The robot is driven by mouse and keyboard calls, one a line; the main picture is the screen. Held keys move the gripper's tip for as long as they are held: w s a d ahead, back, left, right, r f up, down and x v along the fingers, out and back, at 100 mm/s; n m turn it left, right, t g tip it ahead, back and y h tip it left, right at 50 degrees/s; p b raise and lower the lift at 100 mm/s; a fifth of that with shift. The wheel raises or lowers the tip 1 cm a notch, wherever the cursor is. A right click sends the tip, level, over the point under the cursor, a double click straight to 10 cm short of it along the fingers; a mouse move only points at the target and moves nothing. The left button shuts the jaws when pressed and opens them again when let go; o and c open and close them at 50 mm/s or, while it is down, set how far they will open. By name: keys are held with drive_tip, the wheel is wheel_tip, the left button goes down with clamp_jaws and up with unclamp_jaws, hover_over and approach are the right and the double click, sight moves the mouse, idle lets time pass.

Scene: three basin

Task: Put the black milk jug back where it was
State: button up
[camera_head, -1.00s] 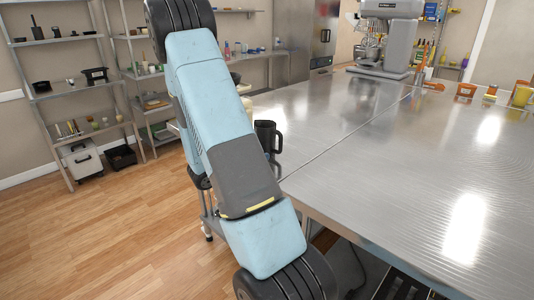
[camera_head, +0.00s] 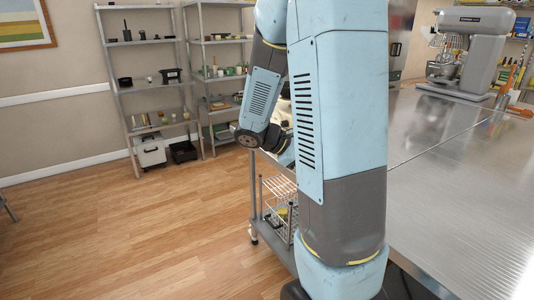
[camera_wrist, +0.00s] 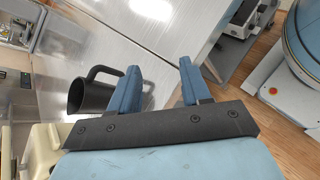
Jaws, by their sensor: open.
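The black milk jug (camera_wrist: 90,95) shows in the wrist view to the left of my gripper (camera_wrist: 158,66), against the steel table (camera_wrist: 120,40). Its dark mouth faces the lower left, and its handle is on the upper right side, close to the left finger. My gripper is open, with its two blue fingers apart and nothing between them. The jug is outside the fingers; whether it touches the left one I cannot tell. In the head view I cannot see the jug, and my arm covers the near left part of the table (camera_head: 460,190).
In the head view, a grey mixer (camera_head: 470,50) stands at the table's back. Shelves (camera_head: 150,85) with small items line the wall. A wire cart (camera_head: 280,205) stands beside the table. The wooden floor at left is clear. A beige object (camera_wrist: 45,150) is near the jug.

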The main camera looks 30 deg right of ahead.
drive_tip(key=s+a+r+m+t+y, duration=0.2)
drive_tip(key=s+a+r+t+y, duration=0.1)
drive_tip(key=a, duration=0.4)
drive_tip(key=s+a+r+m+t+y, duration=0.3)
drive_tip(key=s+a+r+y, duration=0.1)
drive_tip(key=a, duration=0.3)
drive_tip(key=s+a+r+m+t+y, duration=0.2)
drive_tip(key=s+a+r+t+y, duration=0.1)
drive_tip(key=a, duration=0.4)
wheel_tip(320, 180, up, 3)
drive_tip(key=shift+s+f+m+t+y, duration=0.2)
drive_tip(key=shift+m+t+y, duration=0.1)
drive_tip(key=shift+t+y, duration=0.15)
drive_tip(key=shift+d, duration=0.1)
